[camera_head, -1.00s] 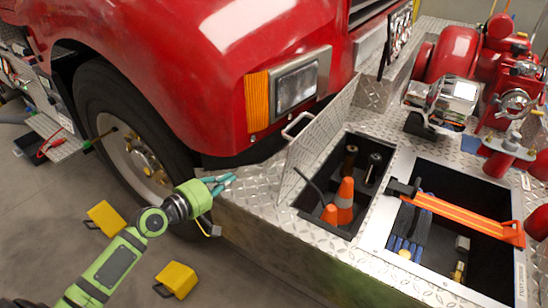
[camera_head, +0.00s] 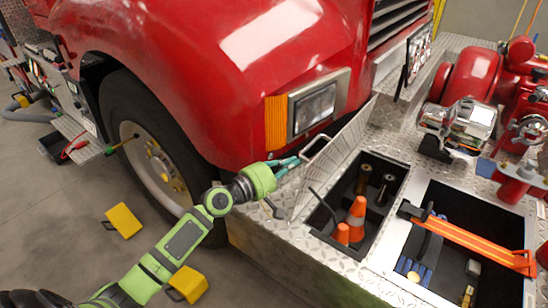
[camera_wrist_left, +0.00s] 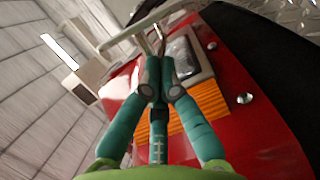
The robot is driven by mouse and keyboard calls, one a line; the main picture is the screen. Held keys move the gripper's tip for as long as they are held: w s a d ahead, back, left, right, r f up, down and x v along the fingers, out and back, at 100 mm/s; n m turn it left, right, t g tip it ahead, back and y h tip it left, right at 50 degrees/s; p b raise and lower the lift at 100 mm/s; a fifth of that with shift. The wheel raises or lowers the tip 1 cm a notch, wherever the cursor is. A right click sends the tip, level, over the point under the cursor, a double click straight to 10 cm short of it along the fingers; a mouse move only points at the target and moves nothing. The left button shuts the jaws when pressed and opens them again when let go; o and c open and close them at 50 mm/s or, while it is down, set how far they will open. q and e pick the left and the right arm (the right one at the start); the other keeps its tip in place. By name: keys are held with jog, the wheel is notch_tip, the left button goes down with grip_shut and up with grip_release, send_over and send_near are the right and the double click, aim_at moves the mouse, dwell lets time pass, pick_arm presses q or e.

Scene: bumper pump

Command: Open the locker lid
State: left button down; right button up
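The locker lid (camera_head: 338,152) is a diamond-plate panel standing raised, tilted, along the left side of the open locker. Its bar handle (camera_head: 316,146) is on the upper left face; a pale bar, seemingly this handle, crosses behind my fingertips in the left wrist view (camera_wrist_left: 128,32). My left gripper (camera_head: 297,163) is just left of the lid, a little below the handle. Its teal fingers come together in the left wrist view (camera_wrist_left: 154,45), with nothing seen between them. Contact with the handle is not clear. My right gripper is out of view.
The locker (camera_head: 362,198) holds orange cones (camera_head: 356,214) and dark cylinders. A second open compartment (camera_head: 484,207) with an orange strap (camera_head: 470,246) lies right of it. The red truck body (camera_head: 210,75) and its headlight (camera_head: 313,110) are close behind my gripper. Yellow blocks (camera_head: 124,221) lie on the floor.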

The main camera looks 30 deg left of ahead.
aim_at(304, 174)
pick_arm(q)
jog(key=shift+m, duration=0.5)
jog(key=d+p, duration=0.1)
jog(key=d, duration=0.1)
jog(key=s+d+p, duration=0.1)
jog(key=d+p, duration=0.1)
jog(key=shift+d, duration=0.4)
jog(key=shift+s+d+f, duration=0.15)
jog(key=shift+d, duration=0.3)
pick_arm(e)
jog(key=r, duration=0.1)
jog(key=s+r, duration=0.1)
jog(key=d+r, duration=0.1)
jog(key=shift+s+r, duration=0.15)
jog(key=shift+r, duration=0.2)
pick_arm(q)
jog(key=shift+a, duration=0.1)
